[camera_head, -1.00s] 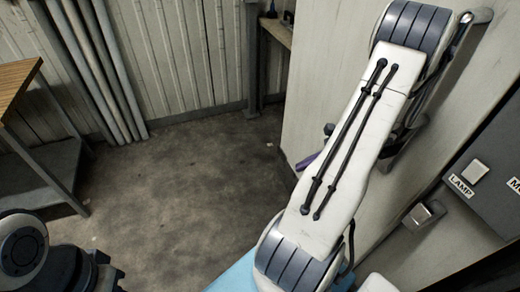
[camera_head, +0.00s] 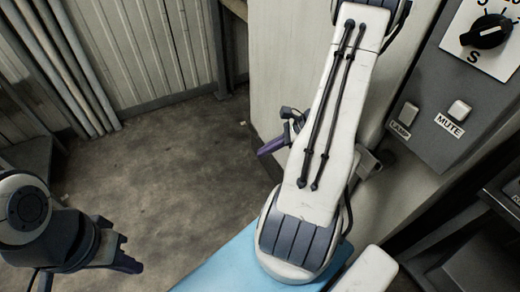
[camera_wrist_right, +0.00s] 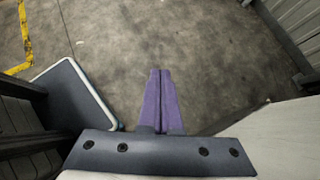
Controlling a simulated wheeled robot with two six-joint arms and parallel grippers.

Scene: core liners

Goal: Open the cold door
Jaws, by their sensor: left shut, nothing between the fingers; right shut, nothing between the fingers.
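A pale cream upright panel (camera_head: 275,70) stands behind my right arm; I cannot tell whether it is the cold door. My right arm hides much of it, and no door handle shows clearly. My right gripper (camera_head: 270,147) has purple fingers, partly hidden by my arm, just left of the panel's lower part. In the right wrist view its fingers (camera_wrist_right: 160,76) are together and empty over the floor, with a pale surface (camera_wrist_right: 282,132) to their right. My left gripper (camera_head: 126,263) is shut and low at the left, over the floor, far from the panel.
A grey control box (camera_head: 440,120) with LAMP and MUTE switches and a black rotary knob (camera_head: 486,31) is at the right. Dark equipment (camera_head: 480,245) stands below it. Vertical pipes (camera_head: 62,60) line the corrugated wall at the left. The concrete floor (camera_head: 150,170) is clear.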

